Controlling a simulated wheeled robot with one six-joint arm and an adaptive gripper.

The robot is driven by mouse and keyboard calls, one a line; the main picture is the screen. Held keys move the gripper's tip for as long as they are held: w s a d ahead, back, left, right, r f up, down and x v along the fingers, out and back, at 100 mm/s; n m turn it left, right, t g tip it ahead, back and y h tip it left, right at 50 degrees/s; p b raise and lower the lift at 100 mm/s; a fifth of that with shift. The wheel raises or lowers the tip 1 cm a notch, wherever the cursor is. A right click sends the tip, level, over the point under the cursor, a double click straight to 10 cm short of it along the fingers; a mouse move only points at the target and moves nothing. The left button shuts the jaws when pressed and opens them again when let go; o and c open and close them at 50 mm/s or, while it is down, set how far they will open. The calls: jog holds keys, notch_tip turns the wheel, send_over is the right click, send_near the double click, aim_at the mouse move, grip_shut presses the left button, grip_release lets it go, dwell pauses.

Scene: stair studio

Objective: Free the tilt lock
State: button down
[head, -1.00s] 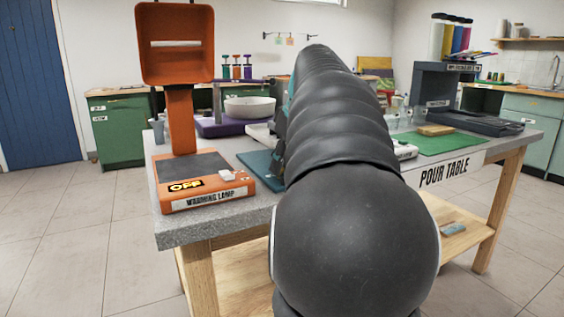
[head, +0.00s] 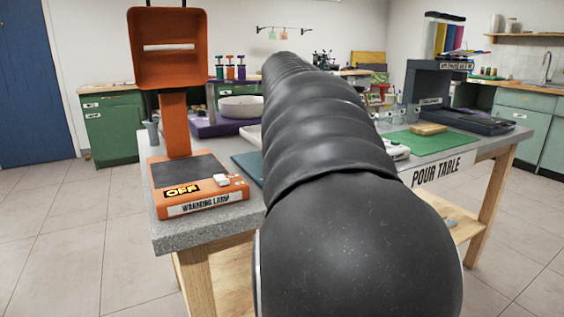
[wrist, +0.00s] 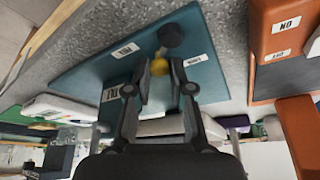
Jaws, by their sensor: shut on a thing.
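A teal base plate (wrist: 85,78) with white labels lies on the speckled table; one label (wrist: 110,92) seems to read TILT. A small yellow part (wrist: 160,66) sits on it, next to a dark round knob (wrist: 171,37). My gripper (wrist: 158,72) is at the yellow part in the wrist view, its fingers closed in around it. The fingers hide part of it, so I cannot tell its full shape. In the head view, only the teal plate's left edge (head: 248,166) shows; my arm hides the rest and my gripper.
An orange warming lamp (head: 195,198), marked OFF, stands at the table's left corner, left of the teal plate. A white bowl (head: 241,106) on a purple stand (head: 210,127) is behind. A green mat (head: 432,142) and a dark grey machine (head: 440,85) are to the right.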

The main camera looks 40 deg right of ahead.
jog(key=shift+s+m+g+h+p, duration=0.2)
jog(key=shift+m+g+p, duration=0.15)
jog(key=shift+m, duration=0.75)
jog(key=shift+s+m+g+h+p, duration=0.2)
jog(key=shift+m+g, duration=0.25)
jog(key=shift+m, duration=0.65)
jog(key=c, duration=1)
grip_release()
jog(key=v, duration=1.2)
